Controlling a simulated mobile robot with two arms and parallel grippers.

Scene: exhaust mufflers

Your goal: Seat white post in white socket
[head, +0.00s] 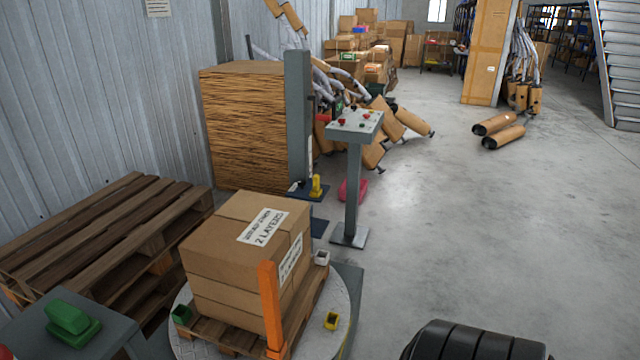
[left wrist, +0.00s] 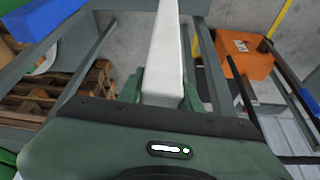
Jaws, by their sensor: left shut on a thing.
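The white post (left wrist: 167,50) is a long pale bar in the left wrist view. My left gripper (left wrist: 162,92) is shut on it, with a green finger on each side, and the post extends away from the fingers. The post and my left gripper do not show in the head view. The white socket (head: 322,258) is a small square cup at the back right of the round turntable plate (head: 345,292), beside the carton. It looks empty, and the post is not in it. My right gripper is in neither view.
A taped carton (head: 235,262) stands on a small pallet on the turntable. An orange post (head: 269,300) stands upright in front of it. A green socket (head: 181,315) and a yellow socket (head: 331,320) sit on the plate. A control pedestal (head: 353,180) rises behind.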

